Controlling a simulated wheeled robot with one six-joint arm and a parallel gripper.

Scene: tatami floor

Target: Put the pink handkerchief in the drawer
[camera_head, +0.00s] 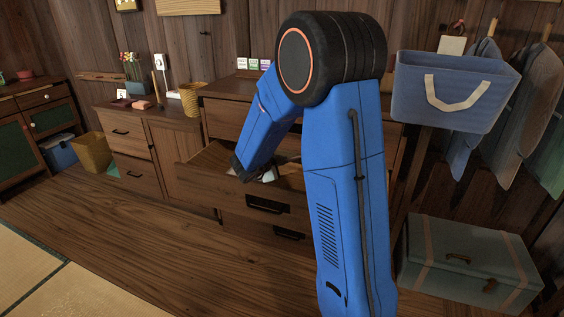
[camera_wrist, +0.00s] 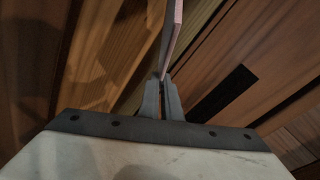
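The pink handkerchief (camera_wrist: 177,28) shows in the wrist view as a thin, nearly edge-on strip, pink along one side and dark on the other. My gripper (camera_wrist: 163,85) is closed on its lower end. In the head view, my gripper (camera_head: 264,174) is mostly hidden by my blue arm and is over the open drawer (camera_head: 204,160). The drawer is pulled out from the wooden chest, and its front has a black handle (camera_head: 266,206). In the wrist view, the light wood of the drawer (camera_wrist: 122,50) lies left of the handkerchief, and the dark handle (camera_wrist: 223,92) is to the right.
Another closed drawer (camera_head: 262,229) is below the open one. A yellow woven cup (camera_head: 191,99) stands on the low cabinet at left. A blue fabric bin (camera_head: 455,90) is at upper right, above a green trunk (camera_head: 468,262). The floor at front left is clear.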

